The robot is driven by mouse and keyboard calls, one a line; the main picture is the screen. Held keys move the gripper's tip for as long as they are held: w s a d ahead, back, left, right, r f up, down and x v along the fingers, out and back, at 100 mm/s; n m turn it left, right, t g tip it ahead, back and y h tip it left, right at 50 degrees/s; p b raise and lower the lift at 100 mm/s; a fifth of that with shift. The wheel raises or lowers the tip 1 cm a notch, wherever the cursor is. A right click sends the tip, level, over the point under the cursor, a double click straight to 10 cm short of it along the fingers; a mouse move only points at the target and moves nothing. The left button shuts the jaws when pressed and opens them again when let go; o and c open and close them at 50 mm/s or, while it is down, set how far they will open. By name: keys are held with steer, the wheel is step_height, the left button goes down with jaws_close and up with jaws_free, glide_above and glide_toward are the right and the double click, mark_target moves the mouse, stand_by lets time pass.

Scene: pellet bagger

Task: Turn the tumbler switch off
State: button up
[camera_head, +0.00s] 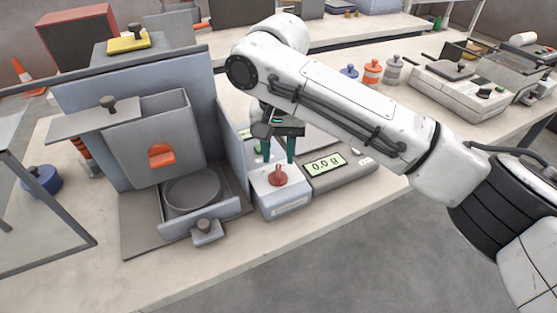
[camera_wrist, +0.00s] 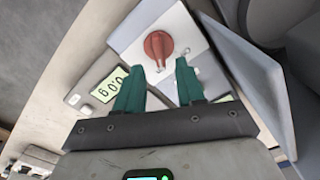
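The tumbler switch (camera_head: 278,176) is a red knob with a narrow lever on top of a light grey box (camera_head: 291,202). In the wrist view the red knob (camera_wrist: 158,46) lies ahead of my fingertips, with its lever pointing toward them. My gripper (camera_head: 277,154) is above the back part of the box, behind the knob. In the wrist view my gripper's two green fingers (camera_wrist: 158,78) are apart with nothing between them. They look close to the lever; I cannot tell whether they touch it.
A scale with a 0.0 g display (camera_head: 325,165) stands right of the box. The grey-blue bagger (camera_head: 150,125), with an orange handle and a round pan (camera_head: 192,188), stands to the left. Its side panel (camera_wrist: 245,75) is close beside the switch box. The table front (camera_head: 190,262) is clear.

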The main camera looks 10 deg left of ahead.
mark_target(278, 167)
steer(key=shift+f, duration=1.65)
jaws_close()
